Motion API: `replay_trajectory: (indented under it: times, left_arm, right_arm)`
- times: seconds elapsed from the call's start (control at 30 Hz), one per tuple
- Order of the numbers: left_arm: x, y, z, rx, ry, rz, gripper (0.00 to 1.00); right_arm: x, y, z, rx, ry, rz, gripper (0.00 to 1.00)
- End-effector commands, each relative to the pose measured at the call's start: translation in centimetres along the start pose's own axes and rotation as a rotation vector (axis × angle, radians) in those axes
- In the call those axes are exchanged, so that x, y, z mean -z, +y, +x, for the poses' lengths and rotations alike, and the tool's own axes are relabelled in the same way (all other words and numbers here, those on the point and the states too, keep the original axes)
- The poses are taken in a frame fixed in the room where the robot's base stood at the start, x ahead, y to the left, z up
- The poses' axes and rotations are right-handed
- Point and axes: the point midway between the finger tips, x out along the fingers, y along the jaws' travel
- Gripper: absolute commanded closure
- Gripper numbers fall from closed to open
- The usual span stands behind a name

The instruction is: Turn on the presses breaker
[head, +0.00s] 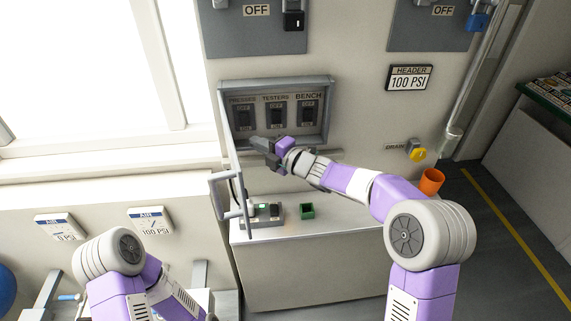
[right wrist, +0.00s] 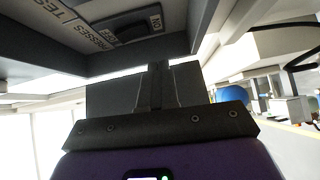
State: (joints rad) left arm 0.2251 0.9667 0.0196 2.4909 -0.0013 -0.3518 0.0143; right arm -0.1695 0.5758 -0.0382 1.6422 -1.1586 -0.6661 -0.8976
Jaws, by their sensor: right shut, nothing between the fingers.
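The presses breaker (head: 243,118) is the leftmost of three dark switches in the grey wall box, under the label PRESSES. Its lever position is too small to tell. The box door stands open at the left. My right gripper (head: 262,145) is shut and empty, just below the box's lower edge, under the presses and testers switches. In the right wrist view the closed fingers (right wrist: 158,85) show below the box, with the presses breaker (right wrist: 135,28) above them, apart from them as far as I can see. My left arm shows at bottom left, its gripper out of view.
The testers breaker (head: 276,113) and bench breaker (head: 308,112) sit to the right. A white cabinet (head: 310,262) below carries a small button box and a green block (head: 307,211). An orange cup (head: 432,181) and a yellow drain valve (head: 417,154) are at right.

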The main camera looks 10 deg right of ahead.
Motion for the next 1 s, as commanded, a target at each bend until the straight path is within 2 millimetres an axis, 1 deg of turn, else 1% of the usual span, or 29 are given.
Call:
replay_trajectory:
  times: [0.03, 0.2, 0.3, 0.4, 0.5, 0.6, 1.0]
  left_arm:
    - [0.1, 0.0, -0.1, 0.0, 0.002, 0.0, 0.62]
    - [0.1, 0.1, -0.2, 0.0, 0.003, 0.001, 0.62]
    - [0.1, 0.1, -0.1, 0.0, 0.003, 0.001, 0.62]
    - [0.1, 0.1, -0.1, 0.0, 0.003, 0.001, 0.62]
    - [0.1, 0.1, -0.1, 0.0, 0.003, 0.0, 0.62]
    - [0.1, 0.1, -0.1, 0.0, 0.003, 0.0, 0.62]
    - [0.1, 0.1, -0.1, 0.0, 0.003, 0.0, 0.62]
  right_arm:
    - [-0.3, 0.2, -1.4, -0.002, -0.007, 0.001, 1.0]
    - [-0.3, -0.2, -5.1, -0.002, -0.007, 0.001, 1.0]
    - [-0.3, -0.5, -6.7, -0.002, -0.007, 0.001, 1.0]
    - [-0.3, -0.7, -7.8, -0.001, -0.005, -0.001, 1.0]
    - [-0.3, -0.7, -8.5, -0.002, -0.004, -0.001, 1.0]
    - [-0.2, -0.8, -8.7, -0.002, -0.004, 0.0, 1.0]
    - [-0.2, -0.8, -8.6, -0.002, -0.004, 0.0, 1.0]
